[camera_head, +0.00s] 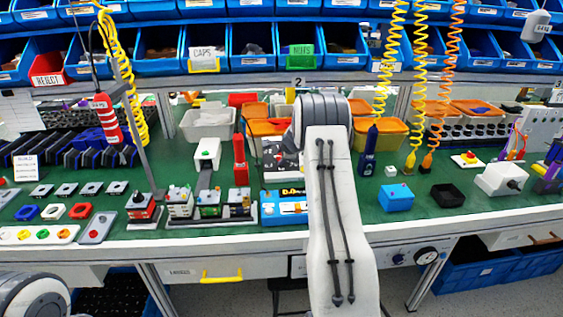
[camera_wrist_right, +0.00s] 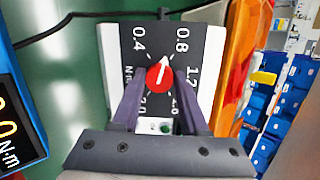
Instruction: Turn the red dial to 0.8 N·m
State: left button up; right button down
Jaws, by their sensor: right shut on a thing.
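The red dial (camera_wrist_right: 158,78) sits on a black panel with white numbers, mounted on a white box (camera_wrist_right: 205,60). Its white pointer points up and slightly right, between the 0.4 and 0.8 marks and closer to 0.8. My right gripper (camera_wrist_right: 160,82) has its two dark fingers on either side of the dial, shut on it. A display (camera_wrist_right: 12,115) with orange digits and N·m is cut off at the wrist view's left edge. My left gripper is out of view.
In the head view the blue device with a black display (camera_head: 285,207) stands before the panel. Orange-lidded bins (camera_head: 268,127) are behind it. A blue block (camera_head: 397,198) and a black box (camera_head: 447,195) stand to the right on the green bench. Coiled cables hang above.

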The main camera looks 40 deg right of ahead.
jog(key=shift+m+t+b, duration=0.3)
jog(key=shift+m+b, duration=0.45)
jog(key=shift+m, duration=0.55)
jog(key=shift+c, duration=2.1)
grip_release()
jog(key=v, duration=1)
jog(key=shift+s+r+b, duration=0.15)
jog(key=shift+s+b, duration=0.05)
jog(key=shift+b, duration=0.25)
